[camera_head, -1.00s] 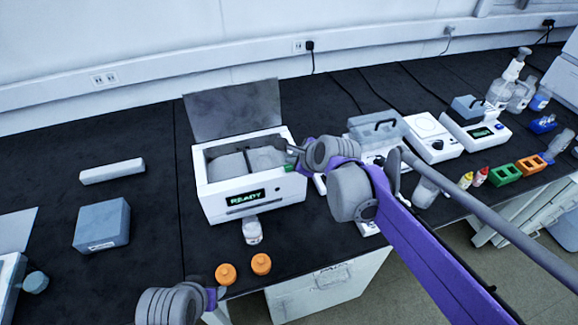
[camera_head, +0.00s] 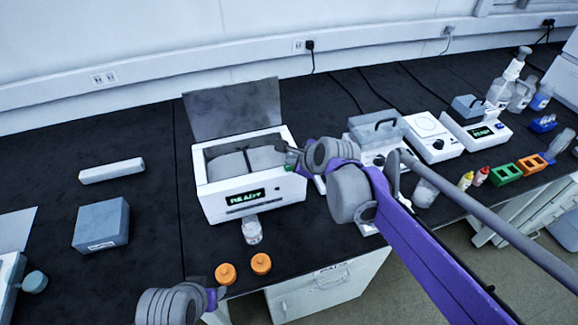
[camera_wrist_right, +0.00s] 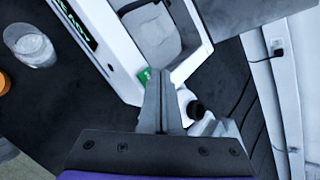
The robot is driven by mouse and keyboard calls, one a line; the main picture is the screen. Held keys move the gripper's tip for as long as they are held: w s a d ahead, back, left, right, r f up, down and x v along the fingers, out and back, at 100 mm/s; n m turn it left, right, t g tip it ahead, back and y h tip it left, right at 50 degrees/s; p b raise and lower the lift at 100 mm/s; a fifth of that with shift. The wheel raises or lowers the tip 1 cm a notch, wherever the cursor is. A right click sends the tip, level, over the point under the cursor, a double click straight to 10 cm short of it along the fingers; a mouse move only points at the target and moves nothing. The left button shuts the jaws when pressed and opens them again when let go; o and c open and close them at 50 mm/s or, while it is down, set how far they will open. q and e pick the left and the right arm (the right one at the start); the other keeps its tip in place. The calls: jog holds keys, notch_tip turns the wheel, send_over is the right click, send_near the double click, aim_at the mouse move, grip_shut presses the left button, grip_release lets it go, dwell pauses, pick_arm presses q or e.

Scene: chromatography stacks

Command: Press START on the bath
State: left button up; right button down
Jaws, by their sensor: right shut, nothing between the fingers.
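The bath (camera_head: 213,204) is a white box with its grey lid (camera_head: 232,108) raised and a front display reading READY. A small green button (camera_head: 289,168) sits at its front right corner, and it also shows in the right wrist view (camera_wrist_right: 144,76). I cannot read a label on it. My right gripper (camera_head: 287,151) is shut and empty. Its fingertips (camera_wrist_right: 155,72) are right at the green button, partly covering it; I cannot tell whether they touch it. My left gripper (camera_head: 219,295) is low in the head view, near the bench's front edge; its fingers are barely visible.
A grey-lidded device (camera_head: 376,130) stands right of the bath. A grey block (camera_head: 101,224) lies left, with bare bench between.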

jog(key=shift+f, duration=0.5)
dwell(0.6)
dwell(0.3)
jog(key=shift+r+p, duration=0.45)
jog(key=shift+r, duration=0.4)
notch_tip(320, 180, up, 5)
jog(key=p, duration=0.3)
jog(key=shift+p, duration=0.3)
dwell(0.4)
